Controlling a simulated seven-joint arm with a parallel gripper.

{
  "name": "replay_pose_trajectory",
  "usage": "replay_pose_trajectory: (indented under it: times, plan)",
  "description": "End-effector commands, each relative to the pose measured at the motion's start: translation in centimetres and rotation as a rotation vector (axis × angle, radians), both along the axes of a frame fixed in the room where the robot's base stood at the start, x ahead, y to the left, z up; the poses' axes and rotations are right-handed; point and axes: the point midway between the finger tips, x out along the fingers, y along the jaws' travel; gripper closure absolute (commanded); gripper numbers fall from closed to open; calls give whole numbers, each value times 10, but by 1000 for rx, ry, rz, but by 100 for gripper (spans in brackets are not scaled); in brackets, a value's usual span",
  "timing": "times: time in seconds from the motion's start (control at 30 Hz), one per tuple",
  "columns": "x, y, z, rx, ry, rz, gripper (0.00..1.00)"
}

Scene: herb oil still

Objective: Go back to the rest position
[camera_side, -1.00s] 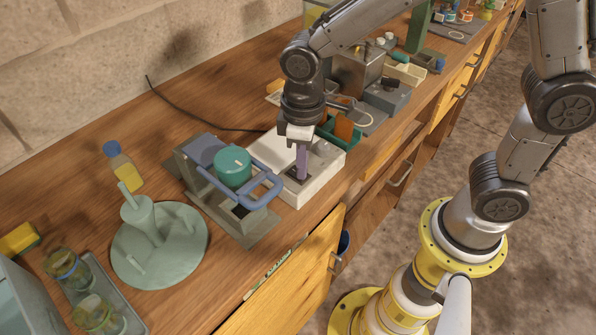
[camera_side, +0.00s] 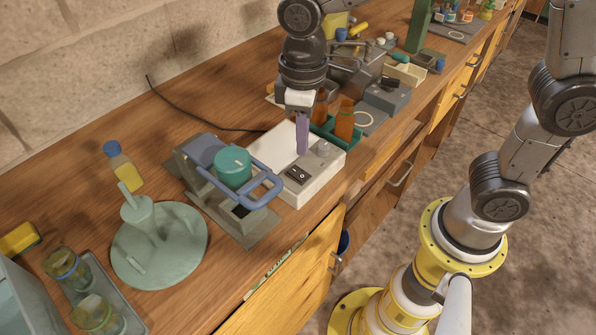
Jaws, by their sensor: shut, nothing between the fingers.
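My gripper (camera_side: 302,150) points straight down above the white box (camera_side: 318,178) in the side view. Its purple fingers are shut with nothing between them. The fingertips appear to hang a little above the back part of the box's top. The dark switch panel (camera_side: 298,174) on the box shows clear of the fingers, nearer the front left. A grey knob (camera_side: 323,149) sits on the box just right of the fingers.
Brown bottles (camera_side: 344,120) in a green tray stand close behind right. A pale green stand (camera_side: 160,249) is farther left. Open wood lies along the wall.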

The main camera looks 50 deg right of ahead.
Motion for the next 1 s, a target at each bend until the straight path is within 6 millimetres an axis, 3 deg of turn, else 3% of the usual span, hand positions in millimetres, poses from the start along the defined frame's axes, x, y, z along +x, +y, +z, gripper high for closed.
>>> replay_pose_trajectory:
  times: [0.43, 0.57, 0.67, 0.8, 1.0]
  plan:
    - [1, -4, 6, 2, -5, -13, 100]
    - [3, -24, 33, 31, -78, -72, 100]
    - [-11, -52, 59, 57, -156, -144, 100]
    - [-48, -92, 84, 87, -279, -267, 100]
    - [-106, -127, 88, 113, -431, -422, 100]
